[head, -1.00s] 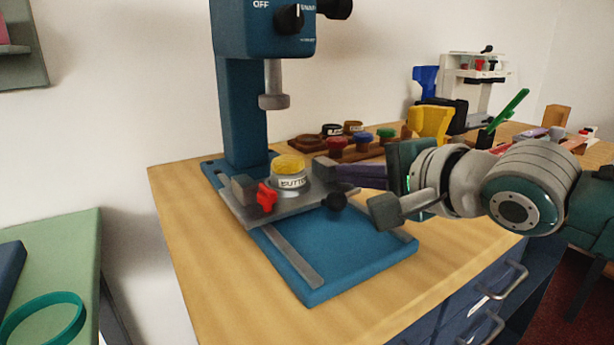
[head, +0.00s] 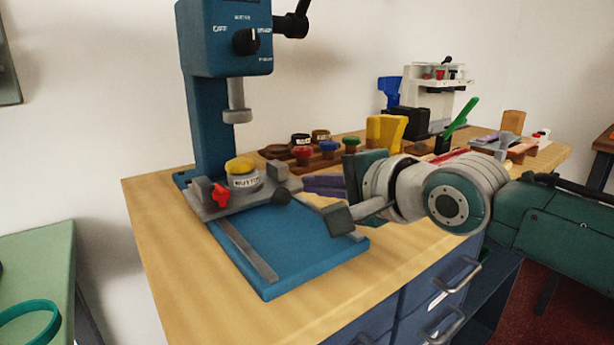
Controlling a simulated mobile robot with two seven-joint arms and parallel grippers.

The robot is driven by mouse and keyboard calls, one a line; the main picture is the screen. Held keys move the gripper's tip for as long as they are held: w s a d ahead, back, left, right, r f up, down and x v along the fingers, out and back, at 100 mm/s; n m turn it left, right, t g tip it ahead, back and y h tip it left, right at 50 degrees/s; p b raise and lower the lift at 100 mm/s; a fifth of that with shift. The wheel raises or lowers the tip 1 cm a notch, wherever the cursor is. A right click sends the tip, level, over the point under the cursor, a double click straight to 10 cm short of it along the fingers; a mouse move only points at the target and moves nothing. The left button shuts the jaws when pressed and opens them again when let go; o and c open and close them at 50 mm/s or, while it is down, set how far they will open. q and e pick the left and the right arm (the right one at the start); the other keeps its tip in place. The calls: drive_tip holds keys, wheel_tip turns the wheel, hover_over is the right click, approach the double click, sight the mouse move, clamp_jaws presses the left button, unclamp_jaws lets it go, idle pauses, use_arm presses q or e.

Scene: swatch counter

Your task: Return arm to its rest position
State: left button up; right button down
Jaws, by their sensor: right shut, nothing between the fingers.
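My right gripper (head: 312,186) comes in from the right, with its fingers pointing left, shut and empty. It hangs over the counter (head: 160,240), just right of the button press (head: 208,120). The gripper's grey side block (head: 338,218) shows over the right part of the blue press base (head: 310,245); I cannot tell whether they touch. The rest of my right arm (head: 545,215) stretches to the right edge. My left gripper is not in view.
On the press's slide (head: 215,207) sits a yellow-topped button die (head: 243,178) with a red knob (head: 219,195) beside it. Behind my gripper stand a rack of colored dies (head: 325,162), a yellow holder (head: 388,132) and a white machine (head: 428,95). The counter's front left is clear.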

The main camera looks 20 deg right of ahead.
drive_tip(key=v, duration=0.3)
drive_tip(key=shift+s+d+p, duration=0.1)
drive_tip(key=shift+s+p, duration=0.1)
drive_tip(key=shift+p, duration=0.2)
drive_tip(key=shift+s+d+r+p, duration=0.3)
drive_tip(key=shift+s+r+p, duration=0.35)
drive_tip(key=shift+s, duration=0.25)
drive_tip(key=v, duration=0.3)
drive_tip(key=shift+s+d+f+p, duration=0.1)
drive_tip(key=shift+s+p, duration=0.05)
drive_tip(key=shift+p, duration=0.15)
drive_tip(key=shift+s, duration=0.25)
drive_tip(key=s+r+n+g+h+p, duration=0.25)
drive_tip(key=s+r+n+p, duration=0.2)
drive_tip(key=s+p, duration=0.35)
drive_tip(key=s+r+n+g+h+p, duration=0.1)
drive_tip(key=s+r+n+g+p, duration=0.3)
drive_tip(key=s+n+p, duration=0.45)
drive_tip(key=s+r+n+g+h+p, duration=0.1)
drive_tip(key=s+r+n+g+p, duration=0.4)
drive_tip(key=s, duration=0.6)
use_arm(q)
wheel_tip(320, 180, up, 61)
drive_tip(key=p, duration=3.6)
use_arm(e)
wheel_tip(320, 180, up, 34)
drive_tip(key=m+t, duration=0.1)
drive_tip(key=m, duration=0.1)
drive_tip(key=shift+w+d, duration=0.35)
drive_tip(key=shift+d, duration=0.05)
